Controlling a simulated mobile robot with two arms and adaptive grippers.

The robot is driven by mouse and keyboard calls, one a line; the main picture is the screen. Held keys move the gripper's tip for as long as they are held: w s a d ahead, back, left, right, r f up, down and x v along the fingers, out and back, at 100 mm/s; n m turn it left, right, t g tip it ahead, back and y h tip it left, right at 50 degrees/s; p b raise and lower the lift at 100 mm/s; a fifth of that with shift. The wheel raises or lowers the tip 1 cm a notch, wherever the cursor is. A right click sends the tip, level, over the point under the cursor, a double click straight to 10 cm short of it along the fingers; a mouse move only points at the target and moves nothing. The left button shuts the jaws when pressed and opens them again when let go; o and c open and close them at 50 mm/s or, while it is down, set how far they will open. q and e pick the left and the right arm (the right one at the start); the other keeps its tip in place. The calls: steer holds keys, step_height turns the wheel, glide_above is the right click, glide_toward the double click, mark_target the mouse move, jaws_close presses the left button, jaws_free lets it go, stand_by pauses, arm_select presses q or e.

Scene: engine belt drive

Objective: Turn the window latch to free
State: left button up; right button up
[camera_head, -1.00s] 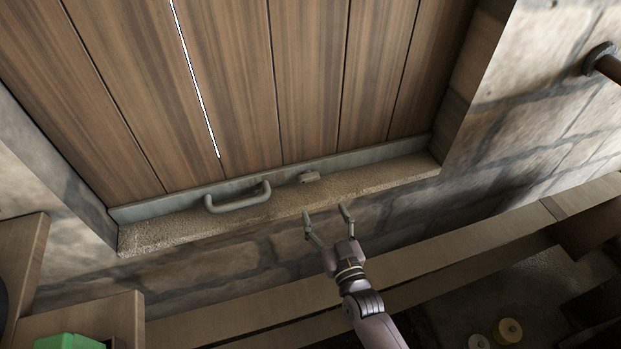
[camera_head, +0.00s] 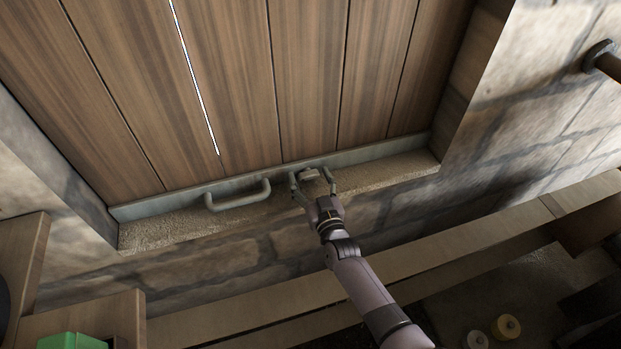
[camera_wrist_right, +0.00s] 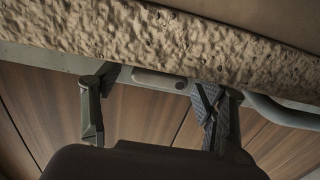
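The window latch (camera_head: 308,174) is a small grey piece on the metal rail (camera_head: 165,206) at the bottom of the wooden shutter. My right gripper (camera_head: 313,180) is at the latch, with its two fingers spread, one on each side of it. In the right wrist view the latch (camera_wrist_right: 160,81) lies between the finger tips of my right gripper (camera_wrist_right: 155,92), with gaps showing. I cannot tell whether a finger touches it. My left gripper is in neither view.
A grey handle (camera_head: 238,197) is fixed to the rail left of the latch; it shows at the right in the wrist view (camera_wrist_right: 285,112). A rough stone sill (camera_head: 160,233) runs below the rail. A wooden box with something green (camera_head: 70,341) stands lower left.

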steer(key=c, duration=1.1)
steer(key=m+b, duration=0.1)
steer(key=m, duration=0.2)
steer(key=shift+f+b, duration=0.15)
steer(key=shift+b, duration=0.2)
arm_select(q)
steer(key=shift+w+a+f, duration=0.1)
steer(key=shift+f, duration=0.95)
arm_select(e)
steer(key=shift+m, duration=1.4)
steer(key=o, duration=1.1)
steer(key=shift+o, duration=0.2)
steer(key=shift+s, duration=0.1)
steer(key=v, duration=1.2)
